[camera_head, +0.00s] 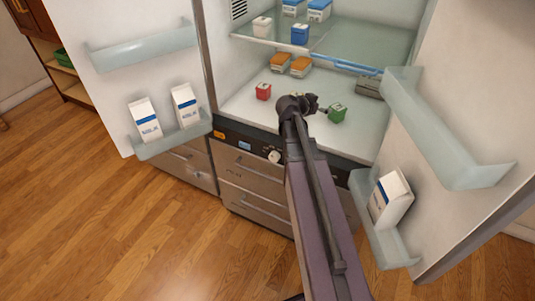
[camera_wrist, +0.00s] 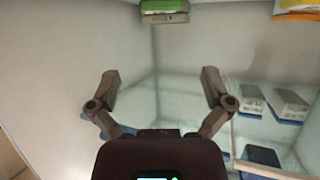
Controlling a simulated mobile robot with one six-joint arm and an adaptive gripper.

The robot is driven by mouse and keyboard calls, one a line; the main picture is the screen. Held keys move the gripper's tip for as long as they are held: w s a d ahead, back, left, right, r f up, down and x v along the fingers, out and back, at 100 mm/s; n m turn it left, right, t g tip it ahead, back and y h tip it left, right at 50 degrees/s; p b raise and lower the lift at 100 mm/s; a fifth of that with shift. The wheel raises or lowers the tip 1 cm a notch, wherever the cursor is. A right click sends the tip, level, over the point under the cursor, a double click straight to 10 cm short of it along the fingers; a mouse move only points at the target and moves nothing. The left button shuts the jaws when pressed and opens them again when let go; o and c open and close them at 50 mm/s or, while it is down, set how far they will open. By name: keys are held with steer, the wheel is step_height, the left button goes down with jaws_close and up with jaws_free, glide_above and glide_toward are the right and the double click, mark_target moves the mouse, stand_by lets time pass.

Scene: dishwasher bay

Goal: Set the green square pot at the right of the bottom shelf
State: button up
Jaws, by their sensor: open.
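The small green square pot (camera_head: 337,113) stands on the bottom shelf (camera_head: 250,115) of the open fridge, right of the middle and near the front. My gripper (camera_head: 322,107) is close to its left side in the head view; I cannot tell whether they touch. In the wrist view my gripper (camera_wrist: 160,78) has its two fingers spread wide, with nothing between them. That view looks upside down.
A red pot (camera_head: 263,91) stands left of my gripper. Two orange tubs (camera_head: 280,62) and a grey box (camera_head: 369,87) are behind. The right door (camera_head: 480,120) and its bins flank the opening. A glass shelf (camera_head: 365,45) is above.

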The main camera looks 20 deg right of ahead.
steer(key=s+a+f+n+g+y, duration=0.1)
steer(key=s+a+f+n+y, duration=0.2)
steer(key=a, duration=0.8)
steer(key=s+a+f+n+g+y, duration=0.1)
steer(key=s+a+f+n+y, duration=0.3)
steer(key=a, duration=0.7)
steer(key=s+a+f+n+g+y, duration=0.2)
steer(key=s+a+f+n+y, duration=0.2)
steer(key=a, duration=0.7)
steer(key=s+n+y, duration=0.1)
steer(key=s+n, duration=0.1)
steer(key=n, duration=0.1)
steer(key=shift+f+y, duration=0.15)
steer(key=shift+y, duration=0.25)
